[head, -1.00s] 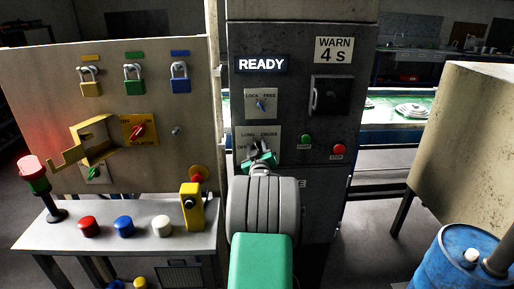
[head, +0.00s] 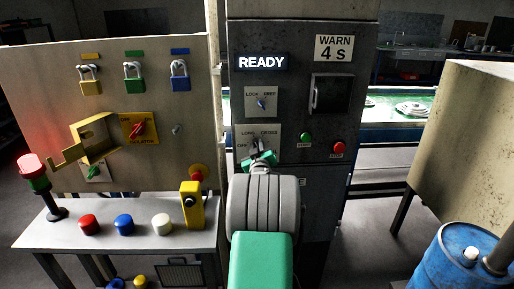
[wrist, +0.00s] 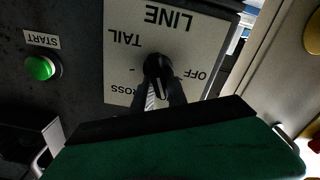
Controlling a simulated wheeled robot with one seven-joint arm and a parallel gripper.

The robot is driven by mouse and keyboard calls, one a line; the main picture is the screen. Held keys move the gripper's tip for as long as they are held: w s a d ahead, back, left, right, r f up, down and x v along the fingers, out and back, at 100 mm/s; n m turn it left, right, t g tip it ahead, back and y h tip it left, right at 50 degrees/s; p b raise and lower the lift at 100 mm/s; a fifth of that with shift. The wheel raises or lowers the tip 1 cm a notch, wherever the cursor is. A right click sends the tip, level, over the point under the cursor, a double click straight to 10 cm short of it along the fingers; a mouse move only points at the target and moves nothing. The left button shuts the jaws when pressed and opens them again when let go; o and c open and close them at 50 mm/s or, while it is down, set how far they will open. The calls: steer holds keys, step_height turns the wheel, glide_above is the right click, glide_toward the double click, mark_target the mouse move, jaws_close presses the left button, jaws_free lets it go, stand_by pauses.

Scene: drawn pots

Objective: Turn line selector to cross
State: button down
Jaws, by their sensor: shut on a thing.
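The line selector (wrist: 158,68) is a black knob on a pale plate (wrist: 120,60), which appears upside down in the wrist view with LINE, TAIL and OFF readable and CROSS partly covered. In the head view the plate (head: 272,131) is on the grey cabinet, with LONG and CROSS along its top and OFF at left. My gripper (wrist: 164,92) is shut on the knob, with dark fingers on its sides. In the head view my gripper (head: 261,157) covers the plate's lower part. I cannot tell exactly which mark the knob points at.
A green start button (head: 305,138) and red stop button (head: 339,148) sit right of the plate. A LOCK/FREE switch (head: 261,104) is above, under a lit READY sign (head: 261,63). A panel with padlocks (head: 134,83) stands left; a blue barrel (head: 465,255) stands lower right.

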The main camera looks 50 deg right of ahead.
steer(key=shift+f+b, duration=0.15)
steer(key=shift+b, duration=0.25)
steer(key=shift+s+d+m+b, duration=0.15)
steer(key=shift+m+b, duration=1.45)
steer(key=shift+b, duration=0.75)
steer(key=shift+s+d+m+b, duration=0.1)
steer(key=shift+s+m+b, duration=0.05)
steer(key=shift+m+b, duration=1.8)
steer(key=shift+s+d+m+b, duration=0.15)
steer(key=shift+m+b, duration=1.1)
steer(key=shift+b, duration=1.45)
steer(key=shift+r, duration=0.2)
steer(key=c, duration=1.3)
jaws_free()
